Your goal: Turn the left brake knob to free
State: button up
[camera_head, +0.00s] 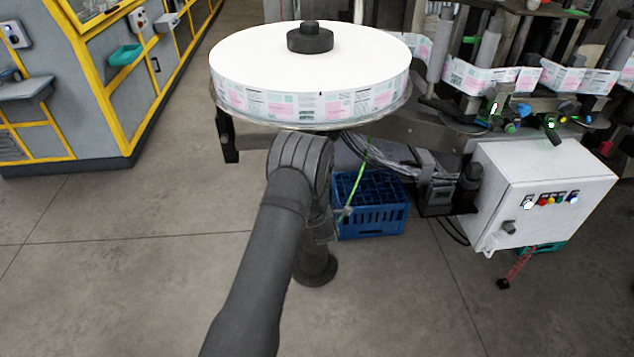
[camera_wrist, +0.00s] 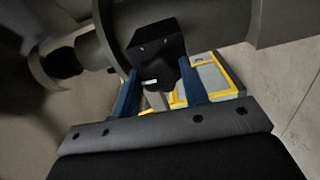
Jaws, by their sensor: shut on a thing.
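In the wrist view, the two blue fingers of my gripper (camera_wrist: 159,86) stand on either side of a dark knob (camera_wrist: 158,72) and are shut on it. The knob sits on a black block (camera_wrist: 154,44) with a small white mark near the fingers. The view is dark, so I cannot read the knob's setting. In the head view, my arm reaches up under the large white label reel (camera_head: 260,55), and the reel and arm hide my gripper and the knob.
A blue crate (camera_head: 370,218) stands on the floor under the machine. A white control box (camera_head: 540,195) with coloured buttons is at the right. Cables (camera_head: 385,160) hang beneath the reel close to my arm. The floor at the left is clear.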

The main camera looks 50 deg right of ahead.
jog(key=shift+n, duration=0.4)
jog(key=o, duration=1)
jog(key=v, duration=1.7)
jog(key=shift+s+a+r, duration=0.1)
jog(key=shift+s+a, duration=0.05)
jog(key=shift+a, duration=0.05)
jog(key=shift+d, duration=0.1)
jog(key=x, duration=1.7)
jog(key=shift+w+d, duration=0.1)
jog(key=shift+w, duration=0.1)
